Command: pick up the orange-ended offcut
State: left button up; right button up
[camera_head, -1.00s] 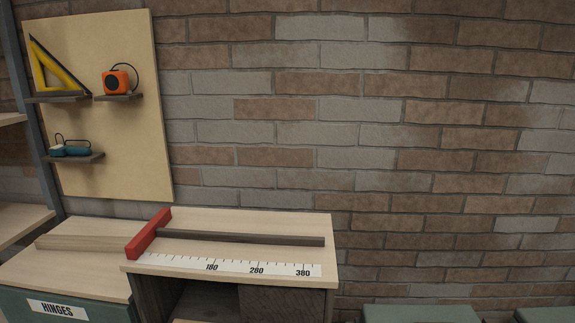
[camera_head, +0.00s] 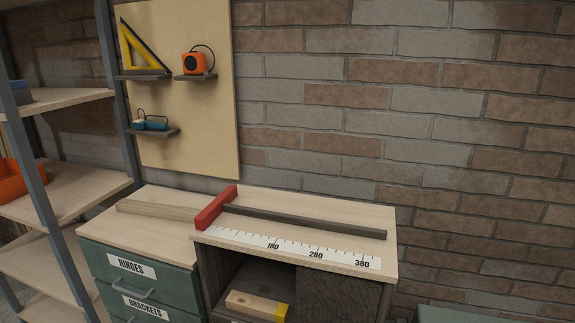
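No offcut with a clearly orange end shows. A short pale wooden block with a yellow end (camera_head: 257,304) lies in the open compartment under the bench top, at the bottom of the view. Its yellow end points right, and its lower part is close to the picture's edge. A long pale wooden piece (camera_head: 158,209) lies on the bench left of the red stop (camera_head: 215,207). Neither of my grippers is in view.
The bench top (camera_head: 340,212) carries a dark fence bar (camera_head: 305,222) and a white ruler (camera_head: 295,248). Green drawers (camera_head: 140,283) labelled HINGES and BRACKETS are left of the compartment. A shelf rack (camera_head: 75,190) with an orange bin (camera_head: 12,181) stands at left. A tool board hangs behind.

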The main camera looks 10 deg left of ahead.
aim_at(183, 214)
jog(key=u, duration=1.2)
jog(key=i+j, duration=0.25)
jog(key=j+z, duration=0.05)
jog(key=j, duration=0.05)
